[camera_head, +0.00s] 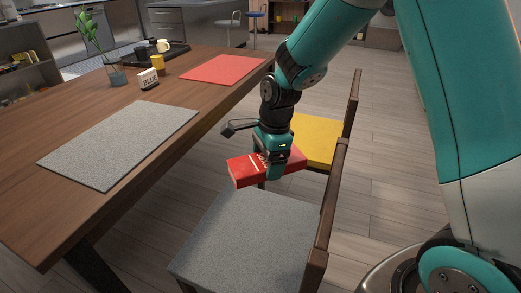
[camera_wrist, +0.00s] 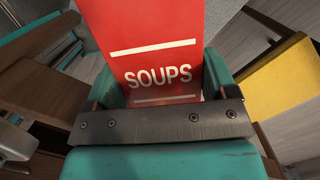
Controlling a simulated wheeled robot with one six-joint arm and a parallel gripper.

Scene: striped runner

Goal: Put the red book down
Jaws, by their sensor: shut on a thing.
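A red book (camera_head: 243,169) is held in my gripper (camera_head: 270,169), above the back part of a chair's grey seat (camera_head: 245,240). In the wrist view the red book (camera_wrist: 150,50) shows the white word "SOUPS" between white lines. My gripper (camera_wrist: 158,85) is shut on it, with a finger on either side. The book looks raised above the seat, but I cannot tell the exact gap. The fingertips are partly hidden.
The wooden table (camera_head: 100,230) at left carries a grey mat (camera_head: 120,143), a red mat (camera_head: 222,69), a "BLUE" block (camera_head: 148,79), a plant (camera_head: 95,40) and a dark tray (camera_head: 172,55) with cups. A chair with a yellow seat (camera_head: 318,142) stands behind. Dark chair backs (camera_head: 328,205) rise at right.

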